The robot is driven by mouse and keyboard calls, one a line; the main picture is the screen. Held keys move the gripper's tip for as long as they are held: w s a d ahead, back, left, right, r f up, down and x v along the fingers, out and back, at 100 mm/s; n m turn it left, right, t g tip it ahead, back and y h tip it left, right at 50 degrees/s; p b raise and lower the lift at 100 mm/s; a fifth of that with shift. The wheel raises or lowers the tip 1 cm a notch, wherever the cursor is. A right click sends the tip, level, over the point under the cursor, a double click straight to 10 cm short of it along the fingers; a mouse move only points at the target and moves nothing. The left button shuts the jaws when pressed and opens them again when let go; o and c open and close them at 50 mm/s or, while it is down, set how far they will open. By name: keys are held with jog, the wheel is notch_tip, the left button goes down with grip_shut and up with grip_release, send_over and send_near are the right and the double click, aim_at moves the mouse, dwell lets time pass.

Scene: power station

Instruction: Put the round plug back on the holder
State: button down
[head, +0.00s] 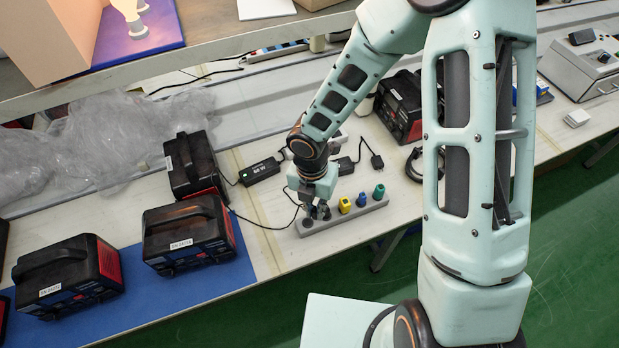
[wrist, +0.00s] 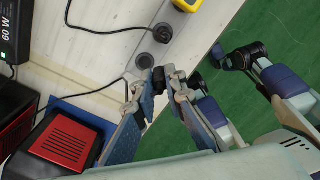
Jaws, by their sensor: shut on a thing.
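The holder (head: 345,216) is a long grey strip on the bench, with yellow (head: 345,205), blue (head: 361,200) and green (head: 379,191) plugs along its right part. My gripper (head: 317,208) is low over its left end, pointing down. In the wrist view my gripper (wrist: 152,92) is shut on a small dark thing (wrist: 158,78), seemingly the round plug, mostly hidden by the fingers. I cannot tell whether the held plug touches the holder.
Black-and-red power units (head: 190,235) stand to the left on a blue mat (head: 255,262). A black adapter (head: 260,171) and cables lie behind the holder. A thin cable (wrist: 100,85) runs toward my fingers. Green floor lies past the bench's front edge.

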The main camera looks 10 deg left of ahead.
jog(key=shift+y, duration=0.3)
jog(key=shift+w+a+f+b, duration=0.1)
jog(key=shift+a+f+b, duration=0.25)
jog(key=shift+f+b, duration=0.45)
jog(key=shift+w+a+f+b, duration=0.1)
jog(key=shift+a+f+b, duration=0.2)
jog(key=shift+f+b, duration=0.5)
jog(key=shift+w+a+f+b, duration=0.1)
jog(key=shift+a+f+b, duration=0.25)
jog(key=shift+f+b, duration=0.45)
jog(key=shift+f, duration=0.15)
jog(key=c, duration=1.9)
grip_release()
notch_tip(320, 180, up, 12)
